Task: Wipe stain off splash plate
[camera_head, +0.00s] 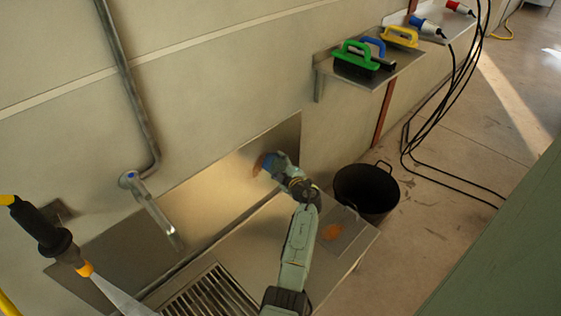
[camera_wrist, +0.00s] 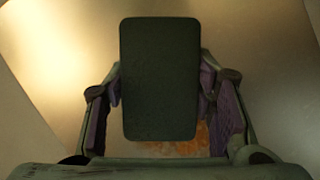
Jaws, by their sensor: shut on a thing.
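The splash plate (camera_head: 215,187) is a shiny metal sheet on the wall behind the sink counter. A brown-orange stain (camera_head: 258,166) shows near its right end; orange patches (camera_wrist: 195,138) also show below the held pad in the wrist view. My gripper (camera_head: 278,166) is at the stain, close to the plate. In the wrist view its fingers (camera_wrist: 160,90) are shut on the sides of a dark rectangular pad (camera_wrist: 160,45). In the head view a blue part shows at the gripper's tip. I cannot tell whether the pad touches the plate.
A second orange stain (camera_head: 332,232) lies on the metal counter (camera_head: 262,232). A tap (camera_head: 150,208) and a spray nozzle (camera_head: 55,240) are at left, above a drain grate (camera_head: 205,297). A black bucket (camera_head: 366,190) stands right.

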